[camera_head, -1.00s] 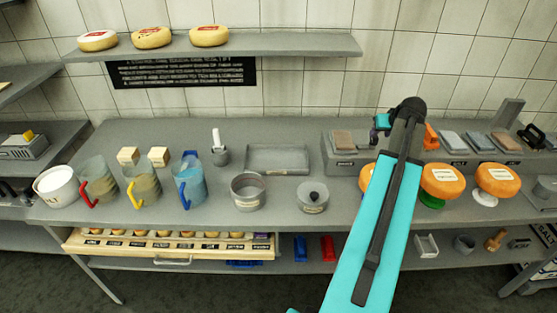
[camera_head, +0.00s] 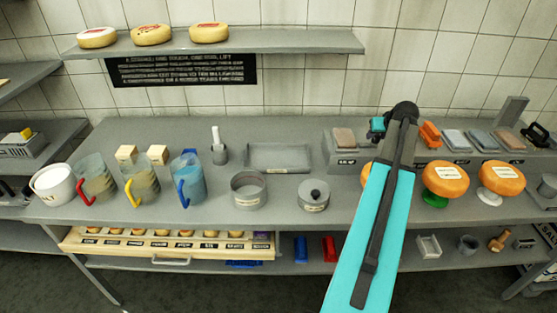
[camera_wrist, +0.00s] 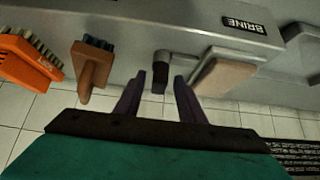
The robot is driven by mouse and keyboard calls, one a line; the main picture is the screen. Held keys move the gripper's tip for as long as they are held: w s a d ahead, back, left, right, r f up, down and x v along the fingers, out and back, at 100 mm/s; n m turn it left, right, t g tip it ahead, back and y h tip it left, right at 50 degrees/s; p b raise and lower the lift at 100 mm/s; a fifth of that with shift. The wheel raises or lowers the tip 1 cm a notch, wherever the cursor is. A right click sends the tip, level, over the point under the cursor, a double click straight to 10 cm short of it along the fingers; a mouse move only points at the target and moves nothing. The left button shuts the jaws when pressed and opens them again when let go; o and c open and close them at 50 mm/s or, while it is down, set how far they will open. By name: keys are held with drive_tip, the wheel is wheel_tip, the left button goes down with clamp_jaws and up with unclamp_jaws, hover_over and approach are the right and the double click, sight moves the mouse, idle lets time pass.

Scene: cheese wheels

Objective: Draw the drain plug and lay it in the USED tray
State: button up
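My gripper (camera_wrist: 160,82) is open in the wrist view, its two purple fingers apart. A small dark peg-like piece (camera_wrist: 159,72) shows between the fingers, against the grey block (camera_wrist: 210,28) labelled BRINE; I cannot tell whether it is the drain plug or whether the fingers touch it. In the head view my teal wrist (camera_head: 377,126) is over the right half of the bench, and my arm hides part of what lies behind it. A shallow grey tray (camera_head: 279,171) lies at the back middle; its label is too small to read, so I cannot confirm USED.
A tan block (camera_wrist: 222,75), a brown brush (camera_wrist: 92,68) and an orange brush (camera_wrist: 28,58) flank the fingers. Orange cheese wheels (camera_head: 445,180) stand right of my arm.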

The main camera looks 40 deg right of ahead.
idle(0.8)
clamp_jaws()
